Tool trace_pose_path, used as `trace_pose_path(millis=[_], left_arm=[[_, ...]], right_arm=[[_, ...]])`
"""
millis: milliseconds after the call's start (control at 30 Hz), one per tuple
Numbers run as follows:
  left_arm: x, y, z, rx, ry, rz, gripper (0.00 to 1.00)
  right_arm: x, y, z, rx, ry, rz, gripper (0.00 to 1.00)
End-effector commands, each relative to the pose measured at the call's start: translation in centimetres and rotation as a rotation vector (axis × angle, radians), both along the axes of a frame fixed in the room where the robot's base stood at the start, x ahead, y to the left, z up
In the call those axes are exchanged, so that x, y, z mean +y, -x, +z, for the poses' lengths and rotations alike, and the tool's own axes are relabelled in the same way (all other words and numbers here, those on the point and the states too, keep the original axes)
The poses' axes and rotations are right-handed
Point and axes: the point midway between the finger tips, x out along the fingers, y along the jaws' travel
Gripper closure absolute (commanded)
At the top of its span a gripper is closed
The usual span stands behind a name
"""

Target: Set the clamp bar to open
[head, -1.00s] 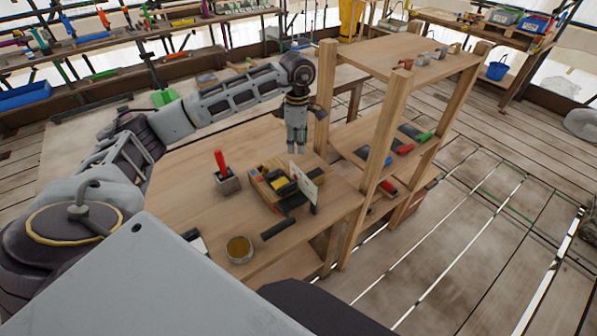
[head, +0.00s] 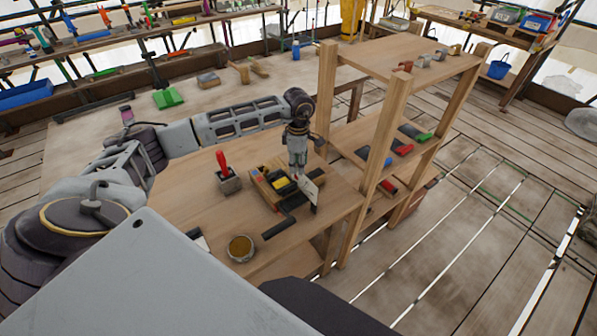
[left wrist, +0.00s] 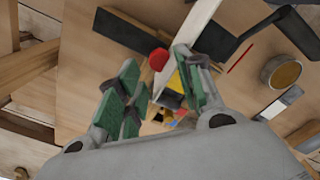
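A dark angled bar (left wrist: 222,40) lies beyond the right finger. I cannot tell for certain which part is the clamp bar. My right gripper is out of view.
A red-handled tool stands in a grey block (head: 229,184) left of the box. A round tin (head: 240,248) stands near the front edge. A wooden shelf frame (head: 384,140) rises close to the right of my gripper. The bench's left part is mostly clear.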

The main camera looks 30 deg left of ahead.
Motion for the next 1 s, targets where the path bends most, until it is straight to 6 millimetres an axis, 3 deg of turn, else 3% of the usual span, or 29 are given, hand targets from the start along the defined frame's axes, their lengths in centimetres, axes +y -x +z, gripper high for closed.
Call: trace_pose_path(millis=[400, 800, 1000], left_arm=[[0.0, 0.0, -4.4, 0.002, 0.001, 0.0, 0.64], [0.0, 0.0, -5.0, 0.0, 0.0, 0.0, 0.64], [0.0, 0.0, -4.9, 0.0, 0.0, 0.0, 0.87]], right_arm=[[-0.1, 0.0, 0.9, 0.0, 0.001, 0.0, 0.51], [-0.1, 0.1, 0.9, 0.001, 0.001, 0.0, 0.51], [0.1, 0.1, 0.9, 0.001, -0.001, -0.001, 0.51]])
